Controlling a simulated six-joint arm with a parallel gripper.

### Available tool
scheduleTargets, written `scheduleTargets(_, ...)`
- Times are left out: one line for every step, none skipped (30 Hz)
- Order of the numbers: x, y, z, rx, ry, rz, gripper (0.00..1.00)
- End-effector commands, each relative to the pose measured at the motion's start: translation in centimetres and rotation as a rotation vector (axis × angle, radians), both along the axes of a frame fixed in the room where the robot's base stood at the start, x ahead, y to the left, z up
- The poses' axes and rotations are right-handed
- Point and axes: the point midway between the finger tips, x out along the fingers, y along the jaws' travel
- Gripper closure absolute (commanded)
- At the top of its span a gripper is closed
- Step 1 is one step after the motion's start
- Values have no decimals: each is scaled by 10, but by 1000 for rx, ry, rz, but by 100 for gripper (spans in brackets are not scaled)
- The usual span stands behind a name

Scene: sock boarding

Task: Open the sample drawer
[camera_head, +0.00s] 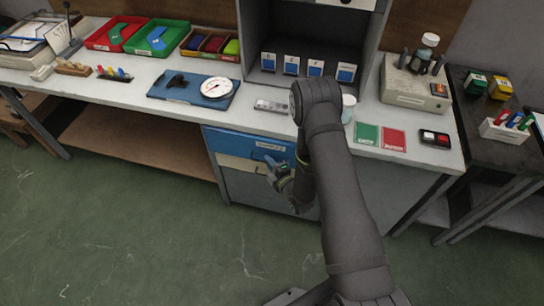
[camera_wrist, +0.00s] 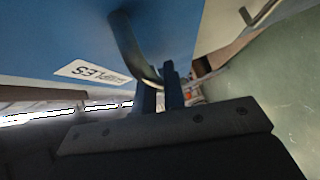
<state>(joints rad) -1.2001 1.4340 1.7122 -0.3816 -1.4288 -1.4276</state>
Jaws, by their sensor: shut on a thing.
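The sample drawer is the blue top drawer (camera_head: 232,143) under the bench, with a white label; in the wrist view its blue front (camera_wrist: 60,35) and the label reading "...PLES" (camera_wrist: 92,72) fill the upper left. Its curved metal handle (camera_wrist: 125,45) runs down to my fingers. My gripper (camera_head: 272,166) is at the drawer's front near its right side. In the wrist view its two blue fingers (camera_wrist: 160,88) are shut on the handle. The drawer looks shut or nearly so; my arm hides part of its right side.
A cream drawer (camera_head: 240,164) lies directly below, and its front and handle also show in the wrist view (camera_wrist: 258,14). Grey drawers (camera_head: 245,188) are lower still. The green floor (camera_head: 130,220) in front is clear. The bench top (camera_head: 125,90) above holds trays, a dial gauge and cards.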

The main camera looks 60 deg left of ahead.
Motion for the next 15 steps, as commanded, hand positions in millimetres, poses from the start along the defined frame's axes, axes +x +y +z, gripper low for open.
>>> scheduleTargets(-11,-10,-1,-5,2,3,100)
scheduleTargets(-17,-17,-1,-7,3,3,100)
scheduleTargets(-26,-25,-1,-6,3,5,100)
scheduleTargets(-33,-32,-2,-6,3,5,100)
scheduleTargets(-39,-38,-2,-8,2,4,100)
scheduleTargets(-48,-47,-2,-7,3,5,100)
scheduleTargets(-55,-54,-1,-6,3,5,100)
scheduleTargets(-62,-61,-1,-6,2,6,100)
scheduleTargets(-70,-69,-1,-6,1,5,100)
scheduleTargets(-75,-75,-1,-7,1,5,100)
scheduleTargets(-80,-80,-1,-6,0,4,100)
scheduleTargets(-87,-86,-1,-5,0,5,100)
scheduleTargets(-91,-91,-1,-5,0,4,100)
scheduleTargets(-96,-95,-1,-4,0,5,100)
scheduleTargets(-101,-101,-1,-5,-1,4,100)
